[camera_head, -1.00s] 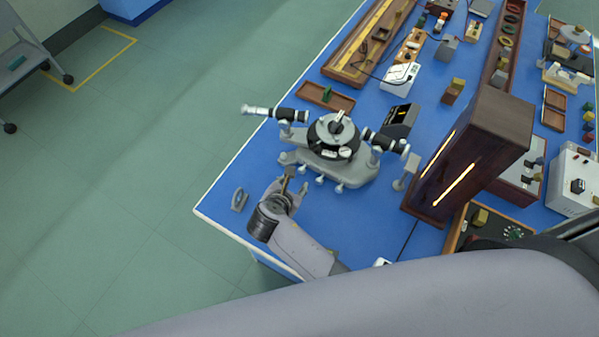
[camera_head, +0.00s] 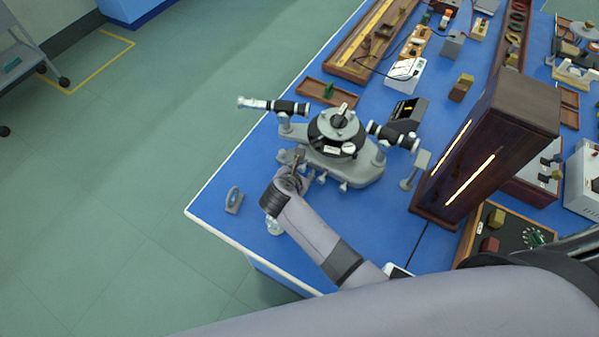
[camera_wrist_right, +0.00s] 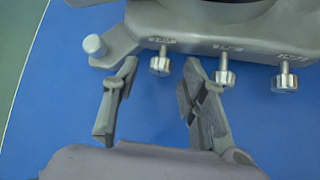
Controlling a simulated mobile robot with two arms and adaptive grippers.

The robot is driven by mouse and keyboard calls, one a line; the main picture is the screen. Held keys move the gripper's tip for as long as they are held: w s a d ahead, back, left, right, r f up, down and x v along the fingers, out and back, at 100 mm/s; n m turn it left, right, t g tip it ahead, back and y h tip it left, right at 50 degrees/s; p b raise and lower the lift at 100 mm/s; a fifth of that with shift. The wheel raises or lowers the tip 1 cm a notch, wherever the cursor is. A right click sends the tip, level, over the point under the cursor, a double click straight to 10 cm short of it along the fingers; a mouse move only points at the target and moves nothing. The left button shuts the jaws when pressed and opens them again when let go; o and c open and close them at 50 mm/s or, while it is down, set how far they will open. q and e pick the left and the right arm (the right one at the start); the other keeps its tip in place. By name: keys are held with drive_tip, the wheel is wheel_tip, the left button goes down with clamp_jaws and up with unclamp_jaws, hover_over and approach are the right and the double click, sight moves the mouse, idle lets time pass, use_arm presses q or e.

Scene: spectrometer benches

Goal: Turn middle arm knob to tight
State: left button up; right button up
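The grey spectrometer (camera_head: 345,165) stands on the blue bench, with a black round table and two telescope-like tubes. In the right wrist view, three silver knobs stick out from its base edge: a left knob (camera_wrist_right: 160,65), a middle knob (camera_wrist_right: 224,77) and a right knob (camera_wrist_right: 285,82). Small marks sit above each knob; I cannot read them. My right gripper (camera_wrist_right: 160,85) is open and empty. The left knob lies ahead, between the finger lines. The right finger's tip is just left of the middle knob; contact is unclear. My left gripper is not in view.
A dark wooden lamp box (camera_head: 490,150) stands right of the spectrometer. A small stand with a lens (camera_head: 234,200) and a clear glass item (camera_head: 275,226) are near the bench's front left edge. A wooden tray (camera_head: 325,92) lies behind. Another round foot (camera_wrist_right: 95,46) is near the left finger.

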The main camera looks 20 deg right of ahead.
drive_tip(key=shift+c, duration=0.5)
clamp_jaws()
